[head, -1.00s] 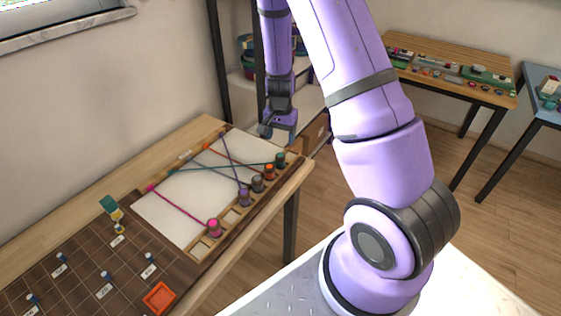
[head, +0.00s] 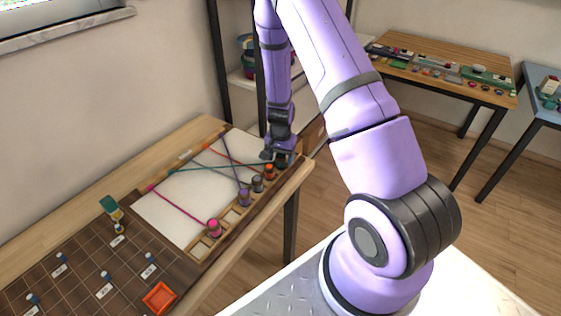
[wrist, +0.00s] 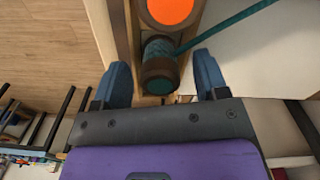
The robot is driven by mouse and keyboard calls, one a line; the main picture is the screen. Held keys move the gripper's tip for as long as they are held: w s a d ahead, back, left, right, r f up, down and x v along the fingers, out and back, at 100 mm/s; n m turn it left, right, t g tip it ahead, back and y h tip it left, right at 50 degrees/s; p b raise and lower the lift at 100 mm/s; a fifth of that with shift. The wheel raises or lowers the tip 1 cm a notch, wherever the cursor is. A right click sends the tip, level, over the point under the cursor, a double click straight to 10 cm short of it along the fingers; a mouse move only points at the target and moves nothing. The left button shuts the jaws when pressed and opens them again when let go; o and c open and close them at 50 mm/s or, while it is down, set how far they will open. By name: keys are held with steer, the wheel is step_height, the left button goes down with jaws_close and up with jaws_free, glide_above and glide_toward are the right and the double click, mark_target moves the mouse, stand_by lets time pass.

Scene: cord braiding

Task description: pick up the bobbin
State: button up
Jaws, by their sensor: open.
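My gripper (head: 281,157) is at the far end of the slotted wooden rail, low over the teal bobbin. In the wrist view my gripper (wrist: 163,78) is open, with one blue finger on each side of the teal bobbin (wrist: 159,62) and a gap to it on both sides. A teal cord (wrist: 235,25) runs from this bobbin across the white board. In the head view the gripper mostly hides the teal bobbin. The orange bobbin (head: 269,172) stands just beside it and also shows in the wrist view (wrist: 170,10).
The grey (head: 257,184), purple (head: 244,197) and pink (head: 214,228) bobbins stand along the rail, with cords crossing the white board (head: 185,205). A brown grid board (head: 85,270) with pegs and an orange tray (head: 160,298) lie nearer. A shelf stands behind my arm.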

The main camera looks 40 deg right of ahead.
mark_target(281, 155)
steer(key=c, duration=1)
steer(key=shift+r, duration=0.1)
step_height(281, 155, up, 10)
steer(key=shift+f, duration=0.1)
steer(key=shift+c, duration=0.2)
